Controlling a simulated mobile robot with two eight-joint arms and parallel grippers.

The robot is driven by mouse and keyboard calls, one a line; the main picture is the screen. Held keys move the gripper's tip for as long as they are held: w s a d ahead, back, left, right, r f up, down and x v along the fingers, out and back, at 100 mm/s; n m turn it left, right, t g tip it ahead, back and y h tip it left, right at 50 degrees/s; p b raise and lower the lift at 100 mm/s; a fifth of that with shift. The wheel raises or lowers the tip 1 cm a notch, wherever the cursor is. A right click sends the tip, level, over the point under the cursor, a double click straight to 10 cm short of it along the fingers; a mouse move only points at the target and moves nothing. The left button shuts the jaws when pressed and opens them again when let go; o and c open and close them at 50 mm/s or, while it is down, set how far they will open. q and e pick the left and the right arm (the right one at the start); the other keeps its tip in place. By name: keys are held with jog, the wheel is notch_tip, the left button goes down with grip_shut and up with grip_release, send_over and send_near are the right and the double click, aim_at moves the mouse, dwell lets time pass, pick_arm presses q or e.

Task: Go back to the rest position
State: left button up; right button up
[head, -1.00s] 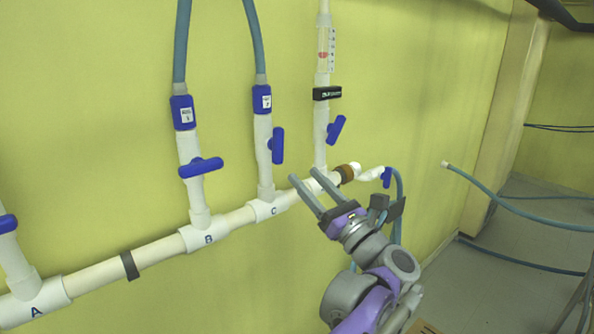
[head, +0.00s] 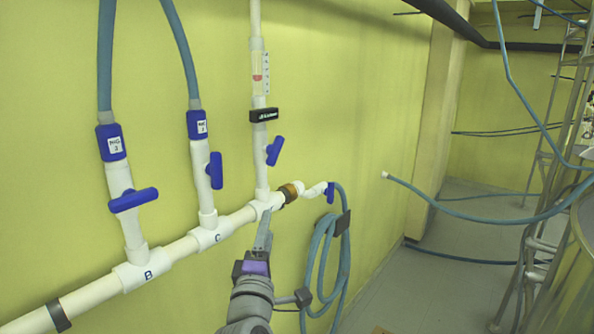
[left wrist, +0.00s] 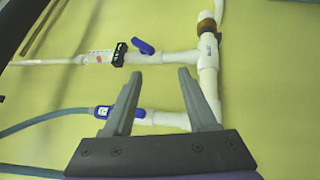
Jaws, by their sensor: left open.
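My left gripper (head: 263,235) is in the lower middle of the head view, in front of the white pipe manifold (head: 180,247) on the yellow wall. Its fingers overlap the pipe near the flow meter branch in the picture; I cannot tell the exact gap. In the left wrist view the two grey fingers (left wrist: 160,103) are apart with nothing between them. The wrist view also shows the flow meter (left wrist: 98,57) and a blue valve handle (left wrist: 143,46). My right gripper is not in view.
Blue valve handles (head: 133,199) stick out from the branches marked B and C. A coiled blue hose (head: 345,255) hangs right of my gripper. Another hose (head: 470,212) spans the right side, near a metal frame (head: 535,230). Grey floor (head: 385,280) shows between.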

pick_arm(q)
jog(key=s+a+f+m+g, duration=0.3)
jog(key=s+f+m+g, duration=0.2)
jog(key=s+f, duration=0.3)
jog(key=s+a+f+m+g, duration=0.4)
jog(key=s+f, duration=0.5)
jog(key=f, duration=0.5)
jog(key=s+a+f+m+g+y, duration=0.1)
jog(key=s+a+f+m+g, duration=0.3)
jog(key=s+f+m, duration=0.4)
notch_tip(320, 180, down, 3)
jog(key=shift+s+g, duration=0.4)
jog(key=shift+g, duration=0.4)
